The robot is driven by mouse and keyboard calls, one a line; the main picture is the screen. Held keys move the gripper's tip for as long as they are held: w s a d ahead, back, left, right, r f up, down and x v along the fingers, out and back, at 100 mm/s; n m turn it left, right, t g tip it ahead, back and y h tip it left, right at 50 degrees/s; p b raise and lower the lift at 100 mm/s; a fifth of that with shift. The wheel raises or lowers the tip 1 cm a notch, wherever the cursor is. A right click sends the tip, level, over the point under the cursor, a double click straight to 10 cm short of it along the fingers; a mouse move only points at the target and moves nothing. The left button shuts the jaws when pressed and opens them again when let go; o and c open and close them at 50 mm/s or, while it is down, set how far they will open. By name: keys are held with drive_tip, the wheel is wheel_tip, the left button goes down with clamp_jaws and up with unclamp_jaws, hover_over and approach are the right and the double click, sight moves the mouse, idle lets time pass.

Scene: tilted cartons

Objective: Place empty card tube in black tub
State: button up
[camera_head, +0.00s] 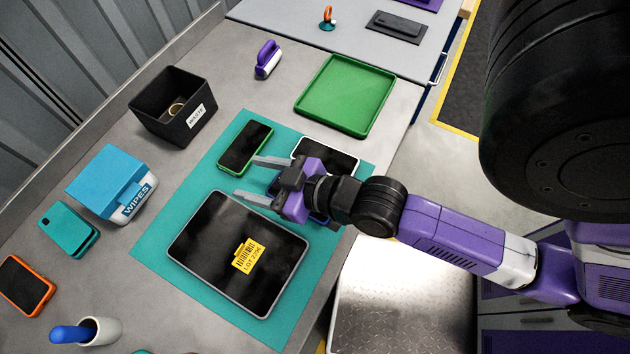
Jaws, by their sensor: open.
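The black tub (160,126) stands at the back left of the table, with a white label on its right side. Inside it, low down, a small tan ring (176,108) shows, which looks like the open end of the card tube; the rest of it is hidden or in shadow. My gripper (246,178) is open and empty, its two grey fingers pointing left. It is over the teal mat, between the green-edged phone and the large tablet, well to the right of the tub and apart from it.
The teal mat (157,243) carries a green-edged phone (246,146), a white-edged phone (327,153) and a tablet (215,239). A wipes box (108,180), teal phone (69,230), orange phone (26,285) and cup (103,331) stand left. A green tray (345,97) lies behind.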

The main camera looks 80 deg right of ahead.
drive_tip(key=shift+n+y, duration=0.4)
drive_tip(key=shift+y, duration=0.1)
drive_tip(key=s+a, duration=0.1)
drive_tip(key=s, duration=0.1)
drive_tip(key=s+a, duration=0.1)
drive_tip(key=s, duration=0.1)
drive_tip(key=s+a+r, duration=0.1)
drive_tip(key=s+a, duration=0.1)
drive_tip(key=shift+s, duration=0.2)
drive_tip(key=s+a+r+n+y, duration=0.1)
drive_tip(key=s+a+r, duration=0.3)
drive_tip(key=s, duration=0.3)
drive_tip(key=shift+t+y, duration=0.4)
